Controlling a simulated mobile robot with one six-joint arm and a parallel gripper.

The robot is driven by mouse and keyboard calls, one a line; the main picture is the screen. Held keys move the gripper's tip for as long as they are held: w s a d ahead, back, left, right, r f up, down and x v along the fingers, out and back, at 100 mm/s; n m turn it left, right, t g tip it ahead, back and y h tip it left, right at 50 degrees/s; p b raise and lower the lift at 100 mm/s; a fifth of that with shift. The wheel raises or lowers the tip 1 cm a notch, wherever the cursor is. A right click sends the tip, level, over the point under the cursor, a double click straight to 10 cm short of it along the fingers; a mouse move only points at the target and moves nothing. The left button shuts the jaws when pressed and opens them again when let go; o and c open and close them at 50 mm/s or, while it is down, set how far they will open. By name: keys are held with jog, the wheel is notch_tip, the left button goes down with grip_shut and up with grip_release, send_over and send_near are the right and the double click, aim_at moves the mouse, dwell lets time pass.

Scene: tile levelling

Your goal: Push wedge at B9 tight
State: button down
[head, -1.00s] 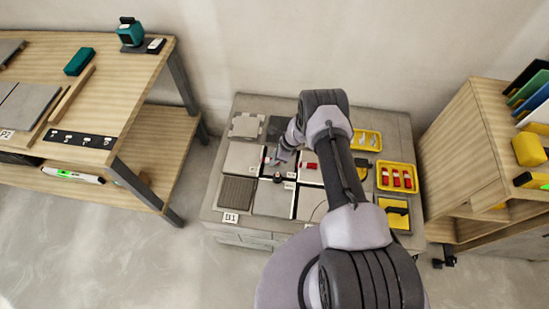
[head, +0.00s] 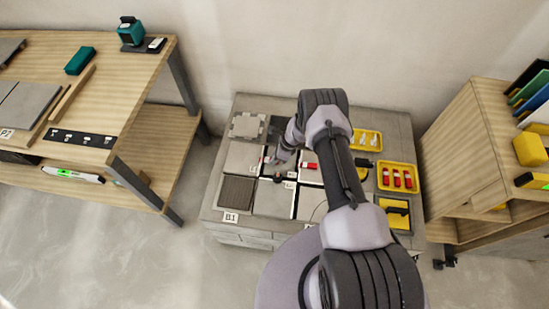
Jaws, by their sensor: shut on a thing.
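My gripper (head: 277,162) points down over the tiles on the grey slab, near the joint between the back-row and front-row tiles. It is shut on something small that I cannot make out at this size. A small red piece (head: 266,159) shows just left of the fingers, and a red wedge-like piece (head: 310,166) sits on the tile to the right. A small dark piece (head: 277,179) lies at the tile joint just in front of the fingers. I cannot read a B9 label. My arm hides part of the right-hand tiles.
The slab (head: 213,205) also carries a yellow tray of red pieces (head: 397,178), a yellow tray of pale pieces (head: 366,140) and a yellow tray with a black tool (head: 398,215). A wooden workbench (head: 110,90) stands left, a wooden shelf (head: 460,150) right.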

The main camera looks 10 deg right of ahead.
jog(key=shift+w+a+b, duration=0.35)
jog(key=shift+a+b, duration=0.15)
jog(key=shift+a, duration=0.35)
dwell(1.5)
jog(key=c, duration=1.2)
grip_release()
jog(key=shift+c, duration=0.2)
jog(key=p+v, duration=0.7)
jog(key=v, duration=1)
jog(key=shift+d+r, duration=0.15)
jog(key=shift+r, duration=0.1)
